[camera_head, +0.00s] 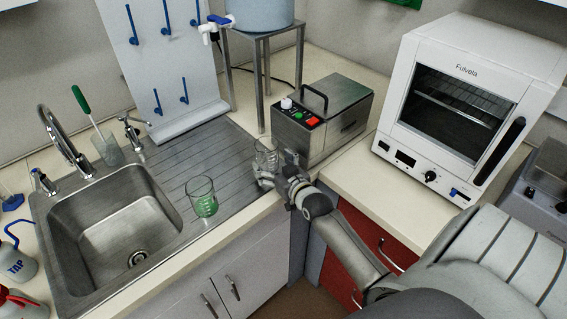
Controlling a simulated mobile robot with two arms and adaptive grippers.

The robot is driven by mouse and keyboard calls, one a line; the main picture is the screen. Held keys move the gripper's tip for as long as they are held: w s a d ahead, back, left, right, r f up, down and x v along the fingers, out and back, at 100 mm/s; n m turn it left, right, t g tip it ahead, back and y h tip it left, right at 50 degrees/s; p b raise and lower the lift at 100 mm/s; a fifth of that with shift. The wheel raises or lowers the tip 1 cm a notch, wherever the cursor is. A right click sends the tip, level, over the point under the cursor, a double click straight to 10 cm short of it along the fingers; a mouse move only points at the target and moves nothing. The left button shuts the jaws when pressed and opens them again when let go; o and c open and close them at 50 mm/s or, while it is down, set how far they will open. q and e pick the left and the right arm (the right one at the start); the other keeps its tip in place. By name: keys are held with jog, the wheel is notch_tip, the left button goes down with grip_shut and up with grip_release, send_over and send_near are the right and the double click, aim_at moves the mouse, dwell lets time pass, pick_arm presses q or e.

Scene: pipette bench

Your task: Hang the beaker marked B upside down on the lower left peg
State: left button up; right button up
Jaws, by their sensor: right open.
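A clear glass beaker with a green patch (203,197) stands upright on the drainboard, right of the sink; its marking is too small to read. A second clear beaker (266,156) stands at my right gripper (263,178), partly hidden by it; I cannot read a mark on it. My right gripper is open, its fingers close to this beaker; I cannot tell whether they touch it. The white pegboard (150,65) at the back carries blue pegs. The lower left peg (158,98) and lower right peg (184,91) are bare. My left gripper is out of view.
A steel box with buttons (343,112) stands just behind my right gripper. A tank stand (259,80) is behind the drainboard. The sink (115,230), its tap (62,145) and a glass holding a green-handled brush (107,150) are left. The drainboard's middle is clear.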

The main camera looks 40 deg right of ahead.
jog(key=b+v, duration=0.1)
jog(key=v, duration=0.8)
jog(key=shift+a+b, duration=0.25)
jog(key=shift+b, duration=0.15)
jog(key=shift+s+a, duration=0.1)
jog(key=shift+s, duration=0.05)
